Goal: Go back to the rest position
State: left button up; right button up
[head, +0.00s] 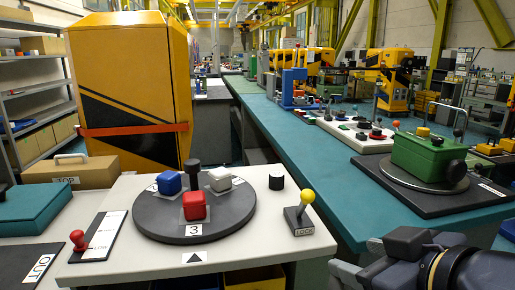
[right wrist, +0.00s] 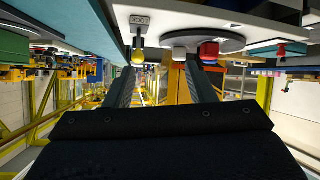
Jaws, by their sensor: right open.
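My right gripper (head: 358,262) is at the lower right of the head view, beside the white table's right edge. It is open, with nothing between its fingers in the right wrist view (right wrist: 160,70). My left gripper is not in view. On the table, a dark round turntable (head: 155,218) marked 3 carries a blue cube (head: 169,183), a red cube (head: 194,206) and a white cube (head: 219,179) around a dark post (head: 194,172). A lever with a yellow knob (head: 307,197) stands on a plate marked LOCK. It also shows in the upside-down right wrist view (right wrist: 138,55).
A black cylinder (head: 276,182) and a red-knobbed slider (head: 78,239) are on the white table (head: 255,240). A teal bench (head: 340,190) runs behind, with a green box (head: 428,158) on a dark base. A yellow cabinet (head: 130,90) stands at the back left.

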jog(key=s+d+f+m+g, duration=0.2)
jog(key=f, duration=0.6)
jog(key=s+d+f+m+g, duration=0.2)
jog(key=d+f+m, duration=0.1)
jog(key=f, duration=0.6)
jog(key=s+d+f+m+g, duration=0.2)
jog(key=f, duration=0.6)
pick_arm(q)
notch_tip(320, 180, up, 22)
jog(key=p, duration=2.1)
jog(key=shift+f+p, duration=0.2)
jog(key=shift+p, duration=0.1)
pick_arm(e)
notch_tip(320, 180, up, 21)
jog(key=shift+s, duration=0.2)
